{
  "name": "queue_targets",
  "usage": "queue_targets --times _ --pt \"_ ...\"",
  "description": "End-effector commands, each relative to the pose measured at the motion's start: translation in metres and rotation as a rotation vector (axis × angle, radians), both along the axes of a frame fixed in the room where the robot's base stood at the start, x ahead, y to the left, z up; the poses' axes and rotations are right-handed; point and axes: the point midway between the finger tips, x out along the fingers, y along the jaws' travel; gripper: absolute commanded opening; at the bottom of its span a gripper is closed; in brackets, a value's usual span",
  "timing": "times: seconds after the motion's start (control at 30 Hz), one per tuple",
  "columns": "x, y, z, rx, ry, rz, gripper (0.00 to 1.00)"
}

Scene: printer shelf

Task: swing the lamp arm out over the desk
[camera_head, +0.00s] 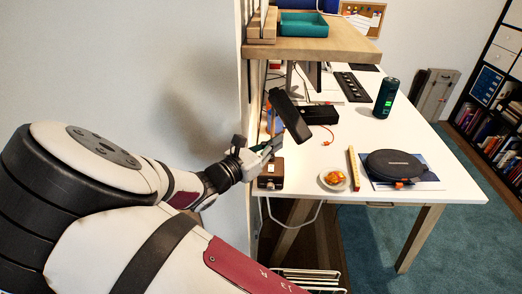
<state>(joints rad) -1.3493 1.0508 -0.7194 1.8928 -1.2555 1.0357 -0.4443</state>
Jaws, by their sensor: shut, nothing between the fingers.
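A dark, elongated lamp head (290,115) hangs tilted above the left side of the white desk (350,125). The lamp's arm and its joint are mostly hidden behind my gripper or too small to make out. My gripper (270,150) is at the desk's left edge, just below and left of the lamp head. Its fingers are shut with nothing between them. I cannot tell whether it touches the lamp.
A small brown box (270,176) stands right under my gripper. A wooden shelf (320,48) overhangs the back; a wall (190,80) is on the left.

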Motion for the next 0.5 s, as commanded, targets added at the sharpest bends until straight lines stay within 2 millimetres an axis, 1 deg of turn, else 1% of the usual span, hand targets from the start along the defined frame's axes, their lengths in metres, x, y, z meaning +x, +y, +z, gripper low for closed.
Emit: queue_targets --times 0.03,0.2,0.33,0.5 --pt "0.007 -0.007 0.000 -0.001 -0.001 -0.003 0.00" --pt "0.026 -0.024 0.000 -0.001 0.001 -0.002 0.00" --pt "0.035 -0.032 0.000 0.000 0.000 -0.002 0.00" --pt "0.039 -0.035 0.000 0.001 0.001 0.000 0.00"
